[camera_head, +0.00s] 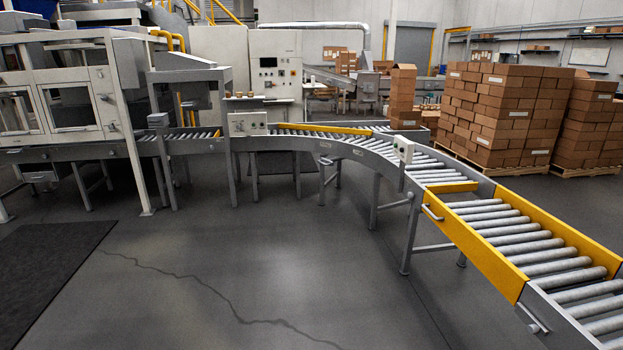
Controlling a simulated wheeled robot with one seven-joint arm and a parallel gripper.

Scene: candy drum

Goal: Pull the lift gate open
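The lift gate appears to be the yellow-sided section (470,237) of the roller conveyor at the right. It lies level, in line with the rollers on both sides of it. A light-coloured bar handle (432,213) sits at its far left corner. A second small handle or latch (534,320) is on the grey conveyor frame just past its near end. My gripper is not in view.
The grey roller conveyor (365,150) curves from the gate back to machinery at the left. Its legs (410,235) stand on the floor below. Open grey floor (300,260) lies in front, with a dark mat (50,265) at the left. Stacked cartons (505,115) stand behind.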

